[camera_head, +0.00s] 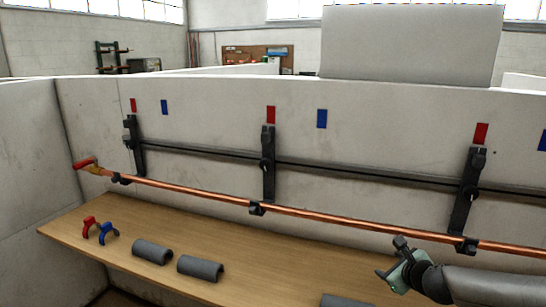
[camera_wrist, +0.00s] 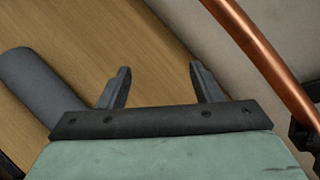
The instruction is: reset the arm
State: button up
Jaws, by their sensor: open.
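My gripper (camera_head: 390,259) is at the lower right of the head view, over the wooden bench and just in front of the copper pipe (camera_head: 330,219). In the wrist view my gripper (camera_wrist: 158,80) shows two dark fingers spread apart with nothing between them. Bare bench wood lies beyond the fingers. The copper pipe (camera_wrist: 262,55) passes to the right of the fingers in the wrist view, apart from them. A dark grey foam piece (camera_wrist: 38,88) lies on the bench to the left of the fingers.
On the wooden bench (camera_head: 130,220) lie a red clip (camera_head: 89,226), a blue clip (camera_head: 107,234) and grey half-tubes (camera_head: 152,251) (camera_head: 200,268). Black brackets (camera_head: 268,165) hold the pipe along the wall. A red-handled valve (camera_head: 88,165) is at its left end. Red and blue marks are above.

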jog(key=s+a+f+n+g+y+p, duration=0.1)
jog(key=s+a+n+g+p, duration=0.5)
jog(key=a+n, duration=0.9)
jog(key=s+a+r+n+g, duration=0.1)
jog(key=s+a+r+n, duration=0.1)
jog(key=s+n, duration=0.2)
jog(key=s+a+r+n+g+b, duration=0.1)
jog(key=s+n, duration=0.4)
jog(key=s, duration=0.5)
jog(key=s+a+r+n+g, duration=0.3)
jog(key=s+a+n, duration=0.2)
jog(key=s, duration=0.2)
jog(key=shift+s+r+h+b, duration=0.2)
jog(key=shift+s+h+b, duration=0.1)
jog(key=shift+h, duration=0.1)
